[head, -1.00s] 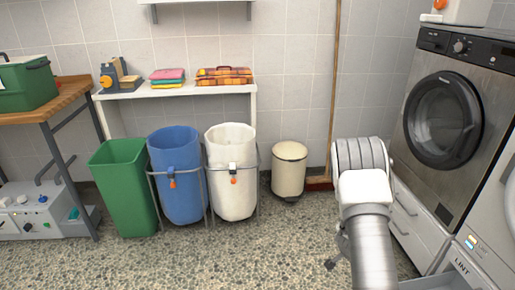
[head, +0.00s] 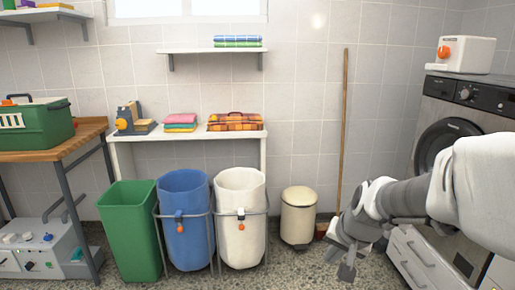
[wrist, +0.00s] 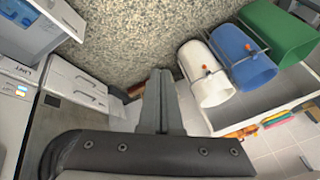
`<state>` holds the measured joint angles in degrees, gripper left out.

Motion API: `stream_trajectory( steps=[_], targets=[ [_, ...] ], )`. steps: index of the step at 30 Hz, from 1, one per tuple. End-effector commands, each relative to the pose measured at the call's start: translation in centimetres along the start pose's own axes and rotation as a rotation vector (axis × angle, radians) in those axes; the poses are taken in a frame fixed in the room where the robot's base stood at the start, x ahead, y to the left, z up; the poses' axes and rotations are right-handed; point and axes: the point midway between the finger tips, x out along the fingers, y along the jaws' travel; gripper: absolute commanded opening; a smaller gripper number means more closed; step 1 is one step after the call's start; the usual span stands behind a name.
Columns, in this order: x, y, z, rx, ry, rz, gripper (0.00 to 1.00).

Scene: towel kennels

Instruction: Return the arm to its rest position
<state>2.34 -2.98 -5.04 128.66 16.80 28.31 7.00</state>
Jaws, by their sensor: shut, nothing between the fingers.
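My gripper (head: 346,271) hangs at the end of my folded arm, at the lower right of the head view, in front of the washing machine's drawers and right of the cream bin. Its fingers are together and hold nothing. In the wrist view my gripper (wrist: 162,85) points over the speckled floor, fingers closed, with the bins to the right and drawers to the left. It touches nothing that I can see.
Green (head: 132,230), blue (head: 184,215) and white (head: 240,210) bins stand left of the cream pedal bin (head: 298,215). A broom (head: 345,130) leans on the wall. The washing machine (head: 434,105) is close behind my arm. A white shelf (head: 240,135) holds folded towels (head: 181,121).

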Motion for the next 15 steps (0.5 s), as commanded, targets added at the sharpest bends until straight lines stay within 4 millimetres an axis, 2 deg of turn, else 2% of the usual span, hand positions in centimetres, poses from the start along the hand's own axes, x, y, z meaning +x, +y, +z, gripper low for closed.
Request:
stream_trajectory(
  steps=[1, 6, 12, 15],
  targets=[
    [-1.8, -0.3, 0.9, -0.043, 0.005, -0.009, 0.00],
    [-6.5, -0.4, 4.3, -0.183, 0.004, -0.011, 0.00],
    [-10.9, 0.7, 8.5, -0.337, 0.012, 0.013, 0.00],
    [-12.5, 1.5, 10.3, -0.398, 0.017, 0.033, 0.00]
  ],
)
